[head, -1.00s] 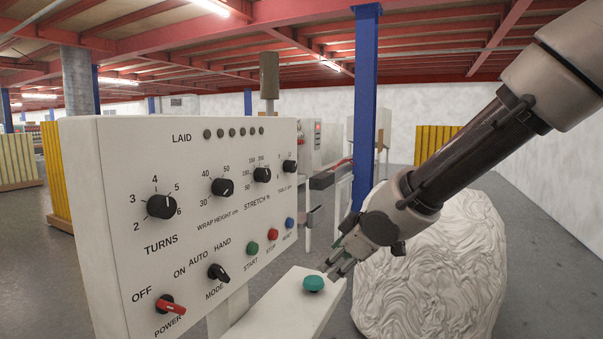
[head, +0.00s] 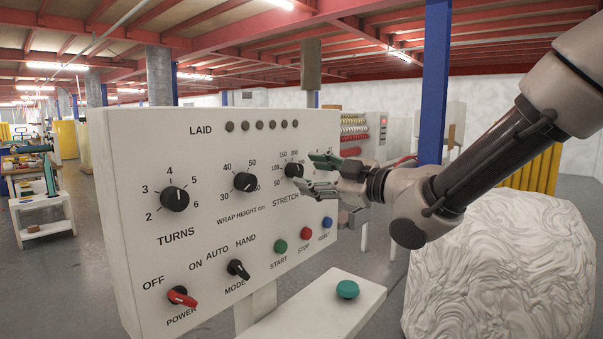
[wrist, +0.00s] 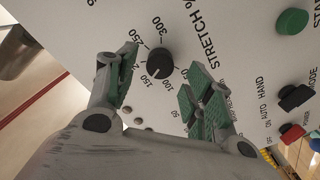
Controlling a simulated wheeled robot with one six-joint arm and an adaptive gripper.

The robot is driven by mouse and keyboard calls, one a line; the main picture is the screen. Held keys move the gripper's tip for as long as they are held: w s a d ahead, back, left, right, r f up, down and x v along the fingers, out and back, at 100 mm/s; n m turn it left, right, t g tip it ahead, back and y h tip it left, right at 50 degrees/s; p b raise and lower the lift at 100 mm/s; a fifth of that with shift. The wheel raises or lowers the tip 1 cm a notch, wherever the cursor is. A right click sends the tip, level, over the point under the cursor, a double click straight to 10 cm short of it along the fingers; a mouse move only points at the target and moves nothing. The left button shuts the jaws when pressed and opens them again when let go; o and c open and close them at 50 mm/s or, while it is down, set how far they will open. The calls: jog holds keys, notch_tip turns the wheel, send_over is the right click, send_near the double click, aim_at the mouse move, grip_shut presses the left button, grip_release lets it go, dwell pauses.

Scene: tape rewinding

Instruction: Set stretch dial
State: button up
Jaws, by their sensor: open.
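The stretch dial (head: 294,170) is a round black knob with a white pointer line, on the white control panel (head: 130,250). In the wrist view the dial (wrist: 160,62) sits ahead of and between the fingers, with numbers such as 100, 150, 250 and 300 around it. My gripper (head: 316,174) is open beside the dial, in front of the panel, its green-padded fingers spread. In the wrist view the gripper (wrist: 157,98) has a finger to each side of the dial and holds nothing. The fingers partly hide the panel right of the dial in the head view.
Near it are the wrap height knob (head: 245,182), turns knob (head: 175,198), mode switch (head: 238,269), red power switch (head: 182,296), and green start button (head: 280,246). A green mushroom button (head: 347,289) stands on a white ledge below. A large white wrapped bulk (head: 500,265) stands at right.

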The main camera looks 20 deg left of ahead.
aim_at(299, 172)
jog(key=x, duration=0.4)
jog(key=c, duration=1)
jog(key=shift+m, duration=0.4)
jog(key=m, duration=0.3)
jog(key=shift+f+m, duration=0.1)
jog(key=shift+m, duration=2.8)
